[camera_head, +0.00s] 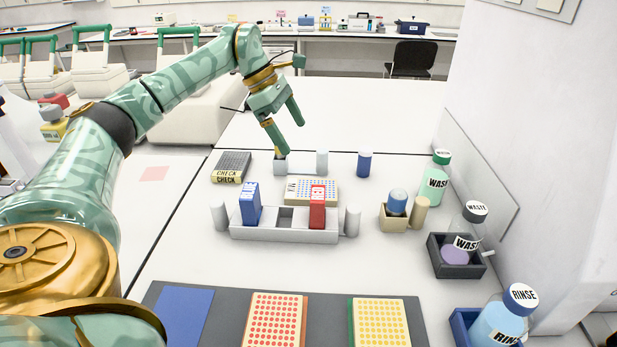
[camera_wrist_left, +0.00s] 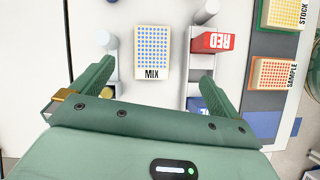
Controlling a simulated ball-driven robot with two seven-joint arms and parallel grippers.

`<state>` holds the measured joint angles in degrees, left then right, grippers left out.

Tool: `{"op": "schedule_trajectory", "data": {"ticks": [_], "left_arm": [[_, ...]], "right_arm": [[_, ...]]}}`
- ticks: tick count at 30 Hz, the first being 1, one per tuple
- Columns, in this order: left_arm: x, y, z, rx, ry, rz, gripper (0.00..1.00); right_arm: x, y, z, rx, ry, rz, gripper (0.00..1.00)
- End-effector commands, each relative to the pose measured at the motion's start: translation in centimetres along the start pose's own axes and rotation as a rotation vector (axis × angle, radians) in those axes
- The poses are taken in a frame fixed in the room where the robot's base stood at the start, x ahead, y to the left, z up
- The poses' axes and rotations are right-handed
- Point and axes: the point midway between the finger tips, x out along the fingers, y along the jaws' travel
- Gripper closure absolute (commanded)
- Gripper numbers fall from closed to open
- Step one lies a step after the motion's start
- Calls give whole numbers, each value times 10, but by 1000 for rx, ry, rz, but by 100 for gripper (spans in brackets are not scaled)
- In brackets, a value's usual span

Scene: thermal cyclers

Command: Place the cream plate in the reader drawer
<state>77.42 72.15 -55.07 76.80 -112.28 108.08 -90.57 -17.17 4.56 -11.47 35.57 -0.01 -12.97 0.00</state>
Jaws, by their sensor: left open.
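A cream plate with blue dots and a MIX label (camera_head: 325,187) lies flat on the table behind the white rack. It also shows in the left wrist view (camera_wrist_left: 152,50), between and beyond my fingers. Two more cream-toned plates, one with red dots (camera_head: 274,322) and one with yellow dots (camera_head: 379,325), sit on the dark mat in front. In the wrist view they read SAMPLE and STOCK. My left gripper (camera_head: 290,138) is open and empty above the table, behind and left of the MIX plate. I cannot identify a reader drawer. My right gripper is out of view.
A white rack (camera_head: 262,232) holds a blue and a red box. A dark CHECK block (camera_head: 233,160) stands left. Small cylinders (camera_head: 364,164) stand behind the MIX plate.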

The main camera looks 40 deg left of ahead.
Motion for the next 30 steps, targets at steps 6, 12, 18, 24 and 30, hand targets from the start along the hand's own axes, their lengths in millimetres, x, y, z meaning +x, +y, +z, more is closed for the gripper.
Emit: {"op": "schedule_trajectory", "data": {"ticks": [6,12,18,24,30], "left_arm": [[13,7,-20,-173,89,45,0],[63,9,-26,-175,88,41,0],[101,10,-28,-174,85,44,0],[113,11,-28,-173,83,47,0],[141,9,-35,-175,85,43,0]], "right_arm": [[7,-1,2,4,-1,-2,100],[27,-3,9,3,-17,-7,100],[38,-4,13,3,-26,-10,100],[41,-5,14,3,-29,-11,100],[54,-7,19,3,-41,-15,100]]}}
